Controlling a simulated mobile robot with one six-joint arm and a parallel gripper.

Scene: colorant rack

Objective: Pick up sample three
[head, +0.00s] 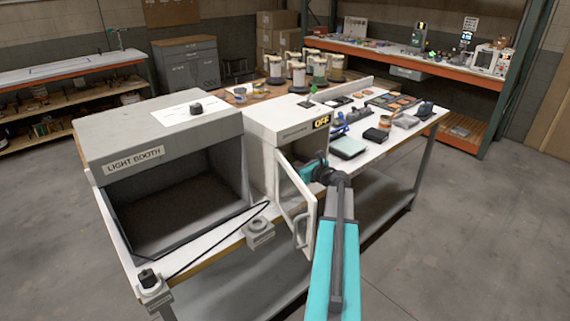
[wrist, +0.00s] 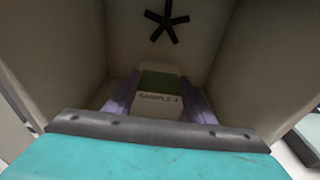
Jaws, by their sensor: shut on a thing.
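Sample three (wrist: 160,100) is a pale block with a green patch on top and "SAMPLE 3" on its near face. In the wrist view it sits between the two purple fingers of my gripper (wrist: 158,90), which is shut on it. Both are inside a pale-walled chamber with a dark fan shape on the back wall. In the head view my arm reaches into the open front of the white cabinet marked OFF (head: 270,122); the fingers and sample are hidden there. I cannot tell whether the sample is off the chamber floor.
The cabinet's white door (head: 297,205) stands open, close beside my arm. A grey light booth (head: 150,125) is to the left. Pads, cans and trays crowd the table right of the cabinet. The floor at right is clear.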

